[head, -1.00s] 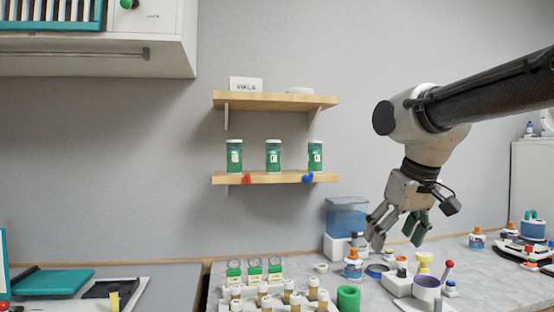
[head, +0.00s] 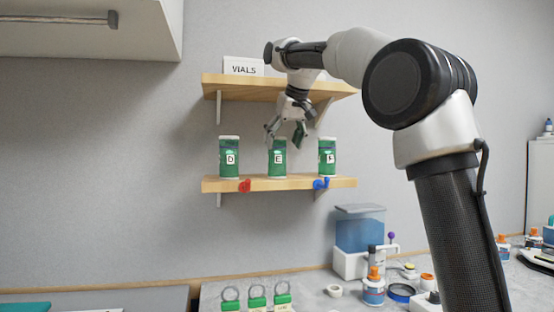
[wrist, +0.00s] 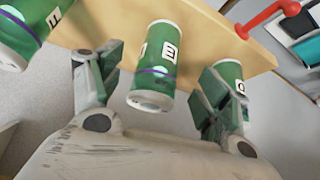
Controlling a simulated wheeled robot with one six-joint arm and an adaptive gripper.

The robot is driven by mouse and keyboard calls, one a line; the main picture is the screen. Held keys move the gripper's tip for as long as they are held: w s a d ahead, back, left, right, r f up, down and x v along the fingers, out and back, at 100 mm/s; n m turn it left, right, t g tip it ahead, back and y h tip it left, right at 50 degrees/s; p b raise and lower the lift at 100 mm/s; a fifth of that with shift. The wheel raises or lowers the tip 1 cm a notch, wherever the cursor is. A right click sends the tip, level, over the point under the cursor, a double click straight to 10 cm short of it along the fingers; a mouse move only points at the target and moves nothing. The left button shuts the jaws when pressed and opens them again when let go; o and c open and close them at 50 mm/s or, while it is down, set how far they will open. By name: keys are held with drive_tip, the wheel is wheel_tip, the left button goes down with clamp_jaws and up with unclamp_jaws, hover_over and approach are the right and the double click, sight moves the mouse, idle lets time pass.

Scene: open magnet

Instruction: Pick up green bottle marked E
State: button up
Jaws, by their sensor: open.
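The green bottle marked E (head: 278,165) stands upright on the lower wooden shelf, in the middle of three green bottles. In the wrist view this bottle (wrist: 156,62) shows between my two fingers, its white cap towards me. My gripper (head: 285,137) is open and empty, just above the bottle's top in the head view. In the wrist view its fingers (wrist: 158,82) lie either side of the E bottle, with no clear contact. The bottle marked D (head: 229,160) is to its left in the head view. The third bottle (head: 327,158), apparently marked F, is to its right.
The upper shelf (head: 225,88) with a VIALS sign (head: 243,66) is close above the bottles. A red hook (head: 244,185) and a blue hook (head: 321,183) are on the lower shelf's front edge. In the wrist view my right finger is close to the D bottle (wrist: 228,80).

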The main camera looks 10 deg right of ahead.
sight(277, 153)
drive_tip(key=shift+w+a, duration=0.15)
drive_tip(key=shift+w, duration=0.8)
drive_tip(key=shift+w+f, duration=0.15)
drive_tip(key=x, duration=0.4)
drive_tip(key=shift+w+f, duration=0.15)
drive_tip(key=shift+f, duration=0.1)
drive_tip(key=c, duration=1.4)
